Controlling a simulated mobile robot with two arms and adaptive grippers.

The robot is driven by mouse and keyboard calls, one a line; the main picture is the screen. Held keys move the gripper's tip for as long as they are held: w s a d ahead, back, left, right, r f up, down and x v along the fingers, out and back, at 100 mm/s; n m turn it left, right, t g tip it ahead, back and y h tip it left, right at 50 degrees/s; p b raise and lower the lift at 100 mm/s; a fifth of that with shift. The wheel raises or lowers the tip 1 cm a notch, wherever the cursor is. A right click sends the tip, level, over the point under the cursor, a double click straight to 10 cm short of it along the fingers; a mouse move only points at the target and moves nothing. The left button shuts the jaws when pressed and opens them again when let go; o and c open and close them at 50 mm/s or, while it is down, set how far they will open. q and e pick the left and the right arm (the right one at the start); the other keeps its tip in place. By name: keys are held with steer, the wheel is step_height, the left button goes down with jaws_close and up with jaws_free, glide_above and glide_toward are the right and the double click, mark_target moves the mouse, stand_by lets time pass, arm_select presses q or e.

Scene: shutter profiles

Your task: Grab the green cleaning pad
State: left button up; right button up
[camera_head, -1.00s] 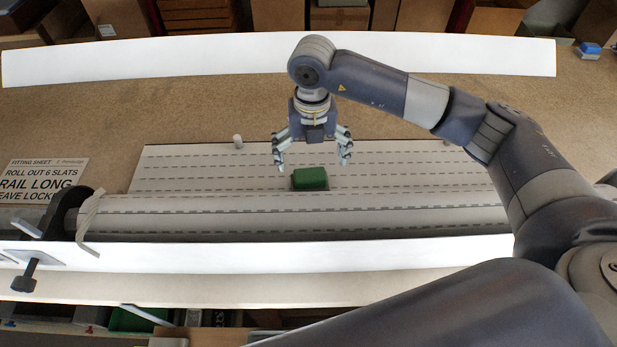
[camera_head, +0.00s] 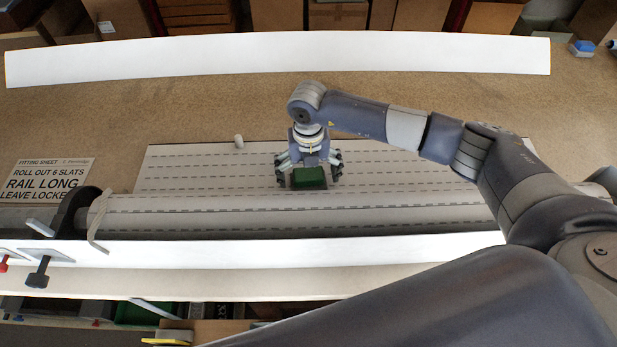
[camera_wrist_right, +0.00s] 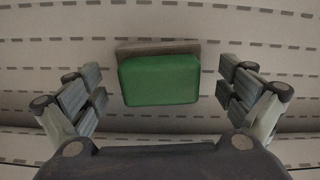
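The green cleaning pad (camera_head: 309,177) lies on the grey slatted shutter sheet (camera_head: 210,178), with a grey-brown edge showing beside it. My right gripper (camera_head: 308,180) is open over the pad, with its fingers on either side. In the right wrist view the pad (camera_wrist_right: 160,79) sits between the open fingers of the right gripper (camera_wrist_right: 160,92), with a gap on both sides. Whether the fingertips are down at pad height is hard to tell. My left gripper is not in view.
A rolled part of the shutter (camera_head: 290,215) runs along the near side, with a dark bracket (camera_head: 73,212) and strap (camera_head: 97,222) at left. A small white cylinder (camera_head: 239,141) stands behind the sheet's edge. A long white rail (camera_head: 270,55) lies at the back. A printed fitting sheet (camera_head: 45,180) lies at left.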

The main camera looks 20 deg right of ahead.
steer(key=shift+s, duration=0.1)
steer(key=c, duration=1.1)
steer(key=shift+r, duration=0.1)
